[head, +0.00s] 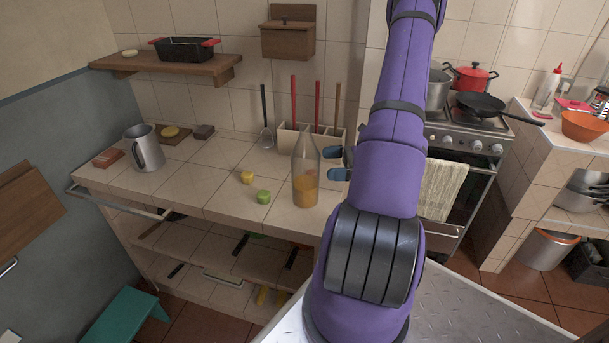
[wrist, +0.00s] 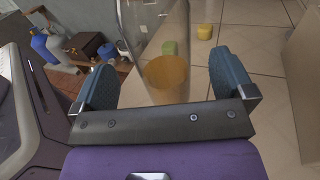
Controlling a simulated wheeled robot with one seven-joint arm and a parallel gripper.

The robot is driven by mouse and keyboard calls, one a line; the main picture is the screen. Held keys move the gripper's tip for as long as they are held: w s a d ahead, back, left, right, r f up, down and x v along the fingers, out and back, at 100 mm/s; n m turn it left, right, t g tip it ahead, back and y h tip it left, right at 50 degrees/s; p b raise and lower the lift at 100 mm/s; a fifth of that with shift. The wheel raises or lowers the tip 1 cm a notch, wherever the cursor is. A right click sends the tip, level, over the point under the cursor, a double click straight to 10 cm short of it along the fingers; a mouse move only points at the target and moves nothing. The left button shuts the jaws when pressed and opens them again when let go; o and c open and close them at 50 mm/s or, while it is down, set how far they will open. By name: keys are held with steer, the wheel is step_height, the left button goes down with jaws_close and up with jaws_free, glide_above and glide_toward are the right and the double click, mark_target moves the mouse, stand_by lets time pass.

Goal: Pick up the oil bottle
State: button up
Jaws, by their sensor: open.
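The oil bottle (head: 306,178) is clear glass with yellow-orange oil in its lower part. It stands upright on the tiled counter near its front edge. My gripper (head: 338,164) is just right of the bottle in the head view, partly hidden by my purple arm. In the wrist view, the bottle (wrist: 165,75) shows between the two blue fingers of my gripper (wrist: 166,82). The fingers are apart, with a gap on each side of the bottle. I cannot tell how far the bottle reaches in between the fingertips.
A green item (head: 263,197) and a yellow item (head: 247,177) lie left of the bottle. A metal pitcher (head: 146,149) stands farther left. A utensil holder (head: 290,136) stands at the back. The counter's middle left is mostly clear.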

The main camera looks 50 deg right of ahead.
mark_target(306, 164)
steer(key=x, duration=0.7)
steer(key=shift+a, duration=0.3)
steer(key=shift+c, duration=0.2)
steer(key=shift+r, duration=0.1)
steer(key=c, duration=0.9)
